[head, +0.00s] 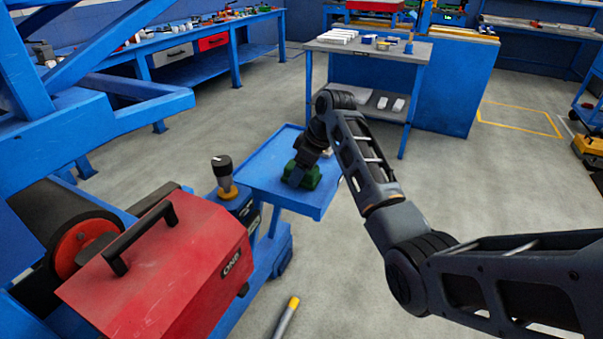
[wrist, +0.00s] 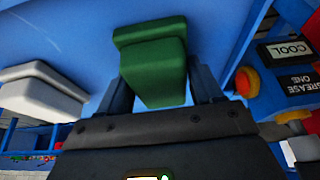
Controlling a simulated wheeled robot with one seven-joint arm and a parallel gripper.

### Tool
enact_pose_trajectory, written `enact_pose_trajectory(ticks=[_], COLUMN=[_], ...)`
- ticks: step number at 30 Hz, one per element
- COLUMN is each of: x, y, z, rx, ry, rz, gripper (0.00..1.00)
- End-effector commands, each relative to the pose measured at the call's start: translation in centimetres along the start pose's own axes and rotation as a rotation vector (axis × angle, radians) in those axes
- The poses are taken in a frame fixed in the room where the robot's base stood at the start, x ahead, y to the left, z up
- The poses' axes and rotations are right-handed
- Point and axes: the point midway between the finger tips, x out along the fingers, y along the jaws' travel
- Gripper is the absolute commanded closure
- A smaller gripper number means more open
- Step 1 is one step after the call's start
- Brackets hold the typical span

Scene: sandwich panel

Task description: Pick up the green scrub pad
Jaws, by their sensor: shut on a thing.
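The green scrub pad (wrist: 153,62) is a green block with a wider end, seen large in the wrist view. It sits at the blue tray (head: 262,172) of a small cart, and I cannot tell whether it touches the tray surface. In the head view the pad (head: 309,179) shows partly below my gripper, which hides some of it. My gripper (wrist: 160,88) has one finger on each side of the pad and is shut on it. The fingertips are hard to make out in the head view.
A white block (wrist: 40,92) lies beside the pad on the tray. A red machine with a black handle (head: 165,270) stands at the front left. A black-topped tool (head: 223,175) stands left of the tray. A grey-topped workbench (head: 385,50) stands behind. Open floor lies to the right.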

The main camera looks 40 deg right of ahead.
Motion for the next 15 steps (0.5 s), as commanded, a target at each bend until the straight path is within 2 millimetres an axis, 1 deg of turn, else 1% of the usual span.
enact_pose_trajectory(ticks=[5, 8, 11, 15], x=[-0.3, -0.9, -1.9, -4.2], y=[0.0, 0.0, 0.0, 0.1], z=[-0.1, -0.4, -0.9, -1.7], rx=[0.000, 0.000, -0.001, -0.003], ry=[0.001, 0.001, 0.002, 0.004], rz=[0.001, 0.001, 0.002, 0.004], gripper=[0.67, 0.67, 0.67, 0.67])
